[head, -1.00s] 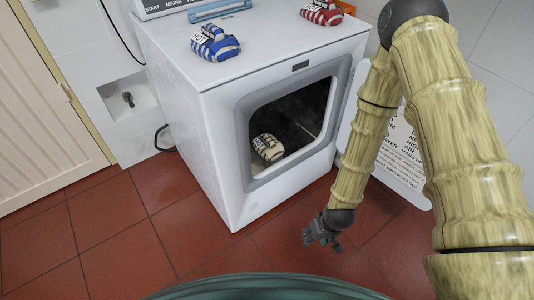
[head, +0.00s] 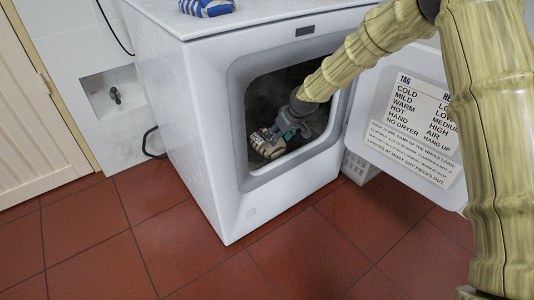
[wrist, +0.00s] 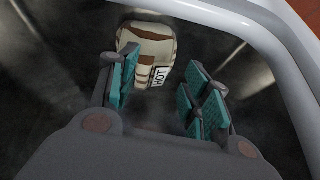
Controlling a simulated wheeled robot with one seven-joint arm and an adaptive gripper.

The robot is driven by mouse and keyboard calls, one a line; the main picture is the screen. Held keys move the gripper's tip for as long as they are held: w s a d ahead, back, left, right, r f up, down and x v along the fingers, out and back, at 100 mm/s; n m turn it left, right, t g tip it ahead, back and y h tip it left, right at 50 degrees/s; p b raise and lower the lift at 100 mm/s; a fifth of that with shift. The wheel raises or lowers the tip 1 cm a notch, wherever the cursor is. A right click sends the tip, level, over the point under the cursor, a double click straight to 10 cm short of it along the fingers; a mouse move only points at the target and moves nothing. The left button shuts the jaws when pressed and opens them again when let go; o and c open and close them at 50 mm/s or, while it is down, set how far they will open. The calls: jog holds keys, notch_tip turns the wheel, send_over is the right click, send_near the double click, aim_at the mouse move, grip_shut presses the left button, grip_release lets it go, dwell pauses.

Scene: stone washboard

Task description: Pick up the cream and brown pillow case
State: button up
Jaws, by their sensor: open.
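The cream and brown pillow case (head: 266,147) lies folded inside the dryer drum, near the front of the opening. In the wrist view the pillow case (wrist: 143,42) shows at the top, between and beyond my fingertips, with a white label reading HOT on its right side. My gripper (head: 281,130) is inside the dryer opening, just above and to the right of the pillow case. In the wrist view my gripper (wrist: 160,82) is open, its teal pads apart. The left finger overlaps the cloth's lower left edge; I cannot tell whether they touch.
The white dryer (head: 195,130) surrounds my gripper with its opening's rim (head: 243,140). Its open door (head: 410,110) with a printed label stands at the right, beside my arm. A blue striped cloth (head: 207,6) lies on top. The red tiled floor in front is clear.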

aim_at(259, 141)
jog(key=w+r+b, duration=0.2)
jog(key=w+r, duration=0.2)
jog(key=shift+n, duration=0.3)
jog(key=b+x, duration=0.1)
jog(key=x, duration=0.2)
jog(key=b+x, duration=0.1)
jog(key=x, duration=0.2)
jog(key=shift+w+a+r, duration=0.15)
jog(key=shift+w+a, duration=0.05)
jog(key=shift+a, duration=0.05)
jog(key=shift+w+b+x, duration=0.15)
jog(key=shift+b+x, duration=0.8)
jog(key=shift+x, duration=0.4)
jog(key=shift+w+b+x, duration=0.1)
jog(key=shift+b+x, duration=0.8)
jog(key=shift+x, duration=0.4)
jog(key=shift+a+r, duration=0.1)
jog(key=shift+r, duration=0.1)
grip_shut()
